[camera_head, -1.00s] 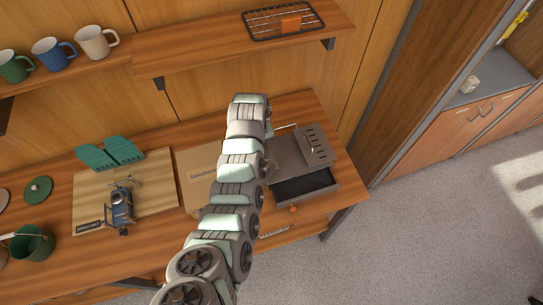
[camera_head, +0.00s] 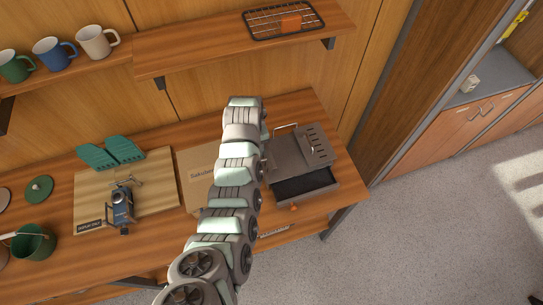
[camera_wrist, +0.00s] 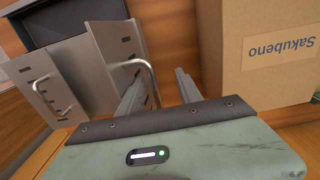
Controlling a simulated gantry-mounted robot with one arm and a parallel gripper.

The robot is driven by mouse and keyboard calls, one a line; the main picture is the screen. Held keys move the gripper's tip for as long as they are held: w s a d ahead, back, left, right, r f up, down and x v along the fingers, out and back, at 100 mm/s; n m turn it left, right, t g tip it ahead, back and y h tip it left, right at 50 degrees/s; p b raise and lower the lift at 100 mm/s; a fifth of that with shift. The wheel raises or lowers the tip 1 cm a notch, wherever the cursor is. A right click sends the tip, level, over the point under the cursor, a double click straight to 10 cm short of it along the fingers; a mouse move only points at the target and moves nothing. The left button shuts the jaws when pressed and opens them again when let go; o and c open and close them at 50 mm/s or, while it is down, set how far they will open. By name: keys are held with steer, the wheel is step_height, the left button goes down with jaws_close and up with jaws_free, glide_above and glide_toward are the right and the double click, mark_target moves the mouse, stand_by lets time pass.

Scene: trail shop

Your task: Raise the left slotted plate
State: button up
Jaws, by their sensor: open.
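A grey metal unit with two slotted plates stands at the right of the counter. The left slotted plate (camera_head: 284,158) lies nearer the cardboard box, with a thin bar handle (camera_head: 284,127) at its back. The right slotted plate (camera_head: 317,146) shows several dark slots. In the wrist view, the left plate's handle (camera_wrist: 149,78) curves up close to my gripper (camera_wrist: 158,82). My fingers are apart, and the handle appears between them in the picture, nearer the left finger; I cannot tell the depth. In the head view my arm hides the gripper.
A cardboard box (camera_head: 197,166) marked Sakubeno stands left of the unit, close to my right finger in the wrist view (camera_wrist: 270,75). A dark tray (camera_head: 305,184) is at the unit's front. A shelf (camera_head: 205,52) with a wire rack (camera_head: 262,24) is above.

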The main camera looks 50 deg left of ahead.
steer(key=r+p, duration=0.2)
steer(key=r, duration=0.7)
steer(key=shift+w+r, duration=0.1)
steer(key=shift+w, duration=0.1)
steer(key=shift+d, duration=0.1)
stand_by(0.5)
